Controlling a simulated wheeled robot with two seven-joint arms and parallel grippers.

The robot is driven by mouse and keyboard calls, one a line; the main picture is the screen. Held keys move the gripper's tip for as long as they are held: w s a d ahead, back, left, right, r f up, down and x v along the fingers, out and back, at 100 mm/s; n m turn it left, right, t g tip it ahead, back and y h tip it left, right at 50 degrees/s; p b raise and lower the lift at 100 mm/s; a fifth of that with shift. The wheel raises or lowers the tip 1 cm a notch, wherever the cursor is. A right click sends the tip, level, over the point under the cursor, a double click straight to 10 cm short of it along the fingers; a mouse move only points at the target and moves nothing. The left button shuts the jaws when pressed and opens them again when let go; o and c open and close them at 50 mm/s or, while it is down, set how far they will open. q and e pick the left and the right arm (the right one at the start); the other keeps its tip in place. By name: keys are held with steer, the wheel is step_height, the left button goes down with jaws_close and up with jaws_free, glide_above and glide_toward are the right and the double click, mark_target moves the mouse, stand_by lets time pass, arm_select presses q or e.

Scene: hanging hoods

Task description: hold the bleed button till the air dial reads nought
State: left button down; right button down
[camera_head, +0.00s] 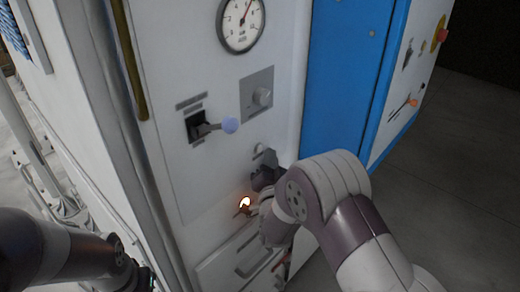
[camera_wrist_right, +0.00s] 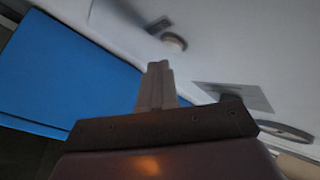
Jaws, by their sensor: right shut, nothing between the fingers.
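The air dial (camera_head: 241,22) is a round white gauge on the white panel, cut off by the top edge. Its reddish needle points up and slightly right, and its figures are too small to read surely. A small pale round button (camera_head: 258,150), likely the bleed button, sits below the knob plate. It also seems to show in the right wrist view (camera_wrist_right: 173,42) beside a dark label. My right gripper (camera_head: 262,178) is shut and empty just below it; its fingertips (camera_wrist_right: 157,66) look apart from the button. My left gripper (camera_head: 145,280) is barely in view, its fingers unclear.
A glowing lamp (camera_head: 244,202) and a drawer handle (camera_head: 252,258) lie below. A blue panel (camera_head: 345,80) stands right; open floor (camera_head: 460,170) lies beyond.

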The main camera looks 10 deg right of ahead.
steer(key=shift+w, duration=0.1)
steer(key=shift+w+a+b, duration=0.25)
steer(key=shift+a+b, duration=0.05)
steer(key=shift+b, duration=0.05)
steer(key=shift+w+a, duration=0.2)
steer(key=shift+w, duration=0.1)
stand_by(0.8)
steer(key=shift+b, duration=0.3)
stand_by(2.7)
steer(key=shift+s+d, duration=0.5)
steer(key=shift+s, duration=0.15)
